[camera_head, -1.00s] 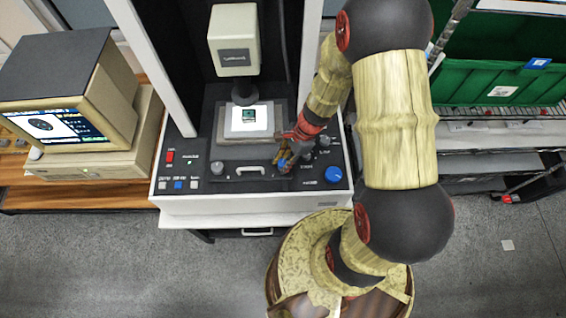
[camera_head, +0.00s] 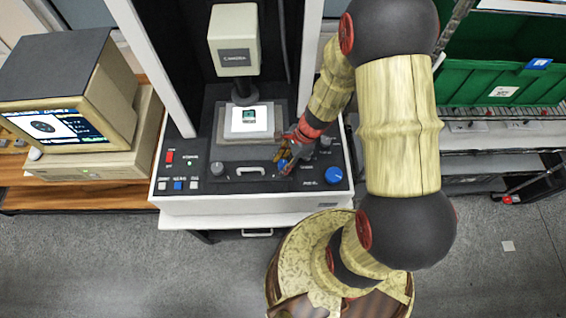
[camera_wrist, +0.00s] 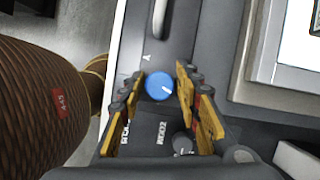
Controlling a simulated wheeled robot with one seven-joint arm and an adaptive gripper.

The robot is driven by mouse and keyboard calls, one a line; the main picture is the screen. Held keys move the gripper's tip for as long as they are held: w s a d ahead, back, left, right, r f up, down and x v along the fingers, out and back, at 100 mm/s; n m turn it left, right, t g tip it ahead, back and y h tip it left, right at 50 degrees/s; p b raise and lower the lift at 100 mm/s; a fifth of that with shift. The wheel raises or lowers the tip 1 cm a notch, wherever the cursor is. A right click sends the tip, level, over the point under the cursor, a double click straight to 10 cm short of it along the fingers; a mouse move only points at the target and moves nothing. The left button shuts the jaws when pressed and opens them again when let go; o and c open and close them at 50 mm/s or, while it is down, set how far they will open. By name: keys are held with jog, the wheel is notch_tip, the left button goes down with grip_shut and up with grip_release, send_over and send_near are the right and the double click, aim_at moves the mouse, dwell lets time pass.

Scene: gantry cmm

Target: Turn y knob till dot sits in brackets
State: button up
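A blue knob (camera_wrist: 159,86) with a white pointer line stands on the dark control panel (camera_head: 222,185). In the head view the same knob (camera_head: 283,164) shows only partly beside my fingers. My gripper (camera_wrist: 161,82) is over it, one finger on each side of the knob. The fingers are parted, with a narrow gap at the knob's right side in the wrist view; contact on the left cannot be told. The monitor (camera_head: 55,126) at left shows a dark round picture and side text; a dot and brackets are too small to make out.
A larger blue knob (camera_head: 333,175) sits at the panel's right, and a grey knob (camera_head: 217,168) at its left. A white handle (camera_head: 250,171) lies between. A small grey knob (camera_wrist: 183,143) is near my fingers.

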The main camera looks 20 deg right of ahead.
jog(key=shift+o, duration=0.9)
jog(key=v, duration=1.2)
jog(key=shift+a, duration=0.1)
